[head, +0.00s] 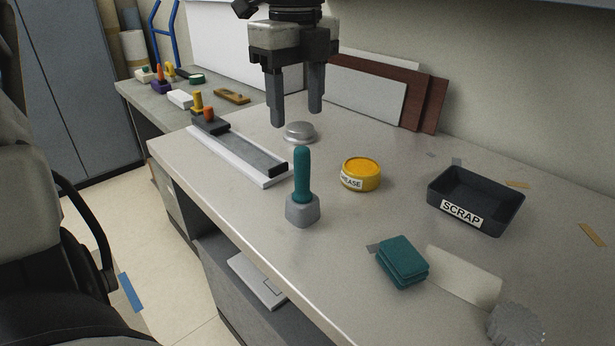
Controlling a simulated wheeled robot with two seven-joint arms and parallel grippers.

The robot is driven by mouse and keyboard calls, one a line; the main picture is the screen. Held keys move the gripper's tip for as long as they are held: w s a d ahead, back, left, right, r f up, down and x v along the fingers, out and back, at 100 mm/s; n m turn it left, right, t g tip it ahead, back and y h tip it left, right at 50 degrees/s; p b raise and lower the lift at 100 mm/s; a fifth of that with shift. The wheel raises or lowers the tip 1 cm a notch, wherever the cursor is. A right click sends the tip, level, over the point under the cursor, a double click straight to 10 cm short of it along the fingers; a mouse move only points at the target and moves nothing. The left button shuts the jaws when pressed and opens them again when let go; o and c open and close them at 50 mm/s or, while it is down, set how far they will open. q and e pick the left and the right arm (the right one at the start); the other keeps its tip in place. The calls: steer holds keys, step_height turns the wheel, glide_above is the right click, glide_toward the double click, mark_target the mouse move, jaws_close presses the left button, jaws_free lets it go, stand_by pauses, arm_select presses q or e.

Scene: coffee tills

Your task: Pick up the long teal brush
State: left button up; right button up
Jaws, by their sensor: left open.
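The long teal brush (302,172) stands upright on the grey workbench, near its front edge. Its teal handle rises from a grey block (303,209); I cannot tell whether that block is a holder or part of the brush. My left gripper (296,117) is at the top centre, pointing down with its two fingers apart and nothing between them. In the picture it is above the handle's top, with a gap. My right gripper is not in view.
A yellow grease tin (361,174) stands right of the brush. Behind it are a round metal piece (299,132) and a long rail (235,148). A black scrap tray (500,207), teal pads (402,262) and a pale sheet (464,276) lie to the right. Boards lean on the wall.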

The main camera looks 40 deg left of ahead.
mark_target(302, 167)
arm_select(q)
step_height(302, 167, down, 6)
steer(key=shift+r, duration=0.1)
steer(key=shift+w+d+f, duration=0.1)
steer(key=shift+w+f, duration=0.1)
steer(key=shift+f, duration=1.2)
steer(key=shift+w+f, duration=0.2)
steer(key=shift+f, duration=1.15)
steer(key=c, duration=1.1)
